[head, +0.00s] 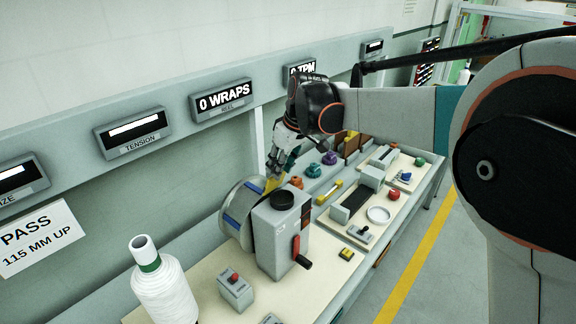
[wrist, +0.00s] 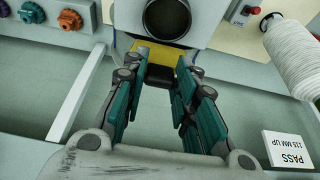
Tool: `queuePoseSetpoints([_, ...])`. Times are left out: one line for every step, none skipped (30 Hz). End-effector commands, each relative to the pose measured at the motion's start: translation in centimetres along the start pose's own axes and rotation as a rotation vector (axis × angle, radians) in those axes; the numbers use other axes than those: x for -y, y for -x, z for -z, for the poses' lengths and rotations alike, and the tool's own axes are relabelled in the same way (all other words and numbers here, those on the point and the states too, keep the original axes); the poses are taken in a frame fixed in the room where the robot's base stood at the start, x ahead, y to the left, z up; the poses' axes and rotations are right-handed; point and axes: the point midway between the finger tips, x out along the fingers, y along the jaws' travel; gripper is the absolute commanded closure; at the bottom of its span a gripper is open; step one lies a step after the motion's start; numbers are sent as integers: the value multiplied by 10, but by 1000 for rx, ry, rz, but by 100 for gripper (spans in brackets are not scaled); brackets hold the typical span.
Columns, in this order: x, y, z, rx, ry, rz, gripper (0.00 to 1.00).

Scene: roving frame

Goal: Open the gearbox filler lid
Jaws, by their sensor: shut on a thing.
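In the wrist view the yellow plate (wrist: 158,54) lies just below a dark round part (wrist: 167,18). My gripper (head: 278,170) reaches down behind the gearbox. Its teal-padded fingers (wrist: 163,72) are closed in on the plate's near edge, where a dark piece sits between them.
A grey wire reel (head: 240,210) stands close left of the gearbox. The red crank (head: 300,252) sticks out in front. A white thread spool (head: 163,290) and a button box (head: 235,290) are nearer. Coloured knobs and a tray (head: 345,215) lie to the right.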

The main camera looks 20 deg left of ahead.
Motion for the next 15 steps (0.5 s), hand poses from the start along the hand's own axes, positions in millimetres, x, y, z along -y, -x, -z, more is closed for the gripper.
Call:
queuePoseSetpoints([0,0,6,30,3,0,100])
queuePoseSetpoints([0,0,8,46,2,0,100])
queuePoseSetpoints([0,0,10,67,2,0,100])
queuePoseSetpoints([0,0,10,62,1,-1,100])
queuePoseSetpoints([0,0,12,60,1,0,100])
queuePoseSetpoints([0,-1,14,59,1,0,100])
queuePoseSetpoints([0,-1,15,58,1,0,100])
queuePoseSetpoints([0,-2,16,58,1,0,100])
queuePoseSetpoints([0,-2,18,57,1,0,100])
queuePoseSetpoints([0,-2,18,56,1,0,100])
queuePoseSetpoints([0,-2,19,56,1,0,100])
queuePoseSetpoints([0,-2,20,55,1,0,100])
queuePoseSetpoints([0,-3,21,55,1,0,100])
queuePoseSetpoints([0,-3,21,55,1,0,100])
queuePoseSetpoints([0,-3,22,54,1,0,100])
